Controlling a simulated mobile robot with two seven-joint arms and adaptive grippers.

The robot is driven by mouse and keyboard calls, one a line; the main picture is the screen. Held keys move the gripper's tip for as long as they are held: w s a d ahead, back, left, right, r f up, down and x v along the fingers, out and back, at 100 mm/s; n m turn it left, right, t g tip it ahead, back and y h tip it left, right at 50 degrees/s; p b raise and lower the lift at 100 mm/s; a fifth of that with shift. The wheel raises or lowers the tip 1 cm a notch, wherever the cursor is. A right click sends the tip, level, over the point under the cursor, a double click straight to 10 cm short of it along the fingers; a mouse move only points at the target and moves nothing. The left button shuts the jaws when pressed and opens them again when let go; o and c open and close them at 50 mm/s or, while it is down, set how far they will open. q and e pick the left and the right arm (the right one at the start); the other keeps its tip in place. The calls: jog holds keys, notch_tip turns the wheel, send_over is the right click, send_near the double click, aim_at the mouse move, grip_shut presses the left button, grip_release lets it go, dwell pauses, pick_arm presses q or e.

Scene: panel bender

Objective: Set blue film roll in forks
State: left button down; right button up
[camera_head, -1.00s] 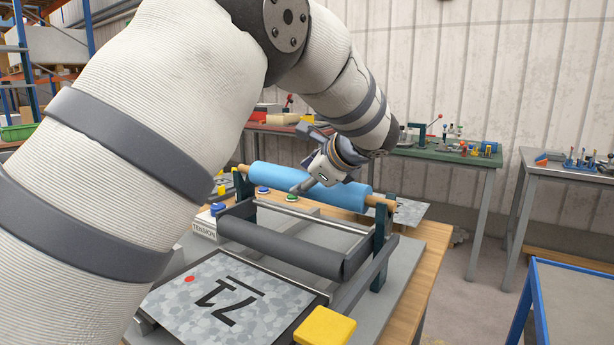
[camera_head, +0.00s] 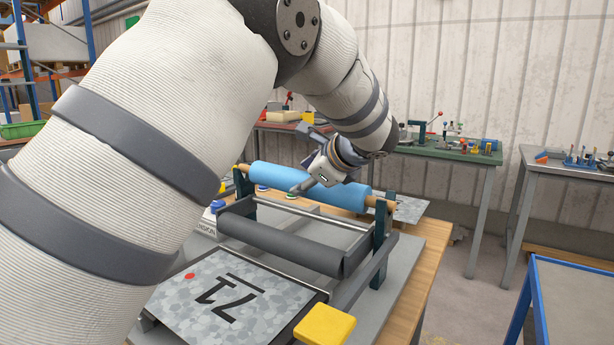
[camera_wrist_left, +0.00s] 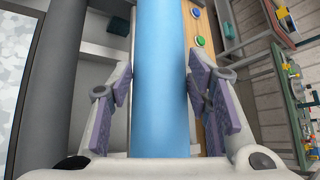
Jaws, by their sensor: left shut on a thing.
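The blue film roll (camera_head: 335,194) lies level across the back of the machine, its wooden core ends at the dark green forks (camera_head: 383,235). Its right core end (camera_head: 380,203) shows at the top of the right fork; whether it is fully seated I cannot tell. My left gripper (camera_head: 308,184) is over the middle of the roll. In the left wrist view, the blue film roll (camera_wrist_left: 160,80) runs between the purple-padded fingers of my left gripper (camera_wrist_left: 160,105), which is shut on it. My right gripper is not in view.
Push buttons (camera_head: 262,188) sit behind the roller. A blue-edged table (camera_head: 575,300) stands at right; floor between is clear.

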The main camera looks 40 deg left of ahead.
pick_arm(q)
jog(key=shift+f, duration=0.5)
jog(key=c, duration=0.7)
grip_release()
jog(key=shift+c, duration=0.2)
jog(key=v, duration=1.2)
